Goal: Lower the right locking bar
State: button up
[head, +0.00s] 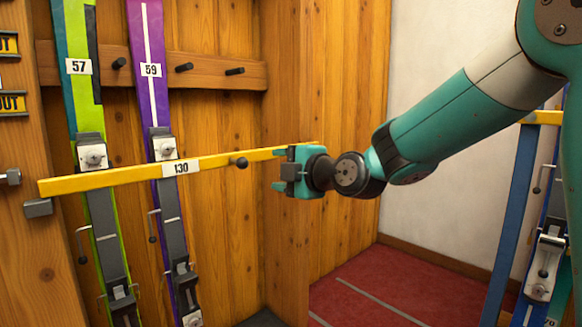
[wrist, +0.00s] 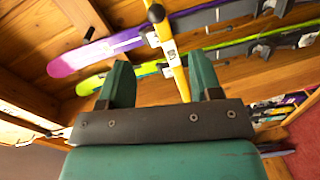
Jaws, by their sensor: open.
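A yellow locking bar (head: 110,179) labelled 130 runs nearly level across two skis in a wooden bay, slightly tilted with its left end lower. A dark knob (head: 238,162) sticks out right of its label. Its left end is just above a grey bracket (head: 38,208). My gripper (head: 279,170) is open and empty, right of the knob and in front of the bar's right part, which it partly hides. In the wrist view the bar (wrist: 178,75) shows between my open fingers (wrist: 162,75), with the knob (wrist: 155,13) above. Contact cannot be told.
A green ski (head: 105,230) labelled 57 and a purple ski (head: 165,220) labelled 59 stand behind the bar. Dark pegs (head: 184,67) stick out of a wooden rail above. Another yellow bar (head: 545,117) and a blue post (head: 510,210) are at the right. Red carpet (head: 380,285) lies clear.

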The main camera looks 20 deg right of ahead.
jog(key=v, duration=0.2)
jog(key=shift+s+d, duration=0.1)
jog(key=shift+s, duration=0.15)
jog(key=s+a+f+m+g+p, duration=0.1)
jog(key=s+a+f+m+g, duration=0.15)
jog(key=s, duration=0.25)
jog(key=s+a+f+m+g+y+p, duration=0.1)
jog(key=s+a+m+g, duration=0.1)
jog(key=s+a+g, duration=0.15)
jog(key=s+a+f+m+g+p, duration=0.1)
jog(key=s+a+f+m+g, duration=0.15)
jog(key=s, duration=0.25)
jog(key=s+f+m+g+h+p, duration=0.1)
jog(key=s+f+m+g+h, duration=0.15)
jog(key=s+m+g, duration=0.9)
jog(key=s+r+n+t+p, duration=0.2)
jog(key=r+p, duration=1.6)
jog(key=p, duration=0.1)
jog(key=s+r+n+t+p, duration=0.2)
jog(key=s+r+n+p, duration=0.1)
jog(key=r+p, duration=1.6)
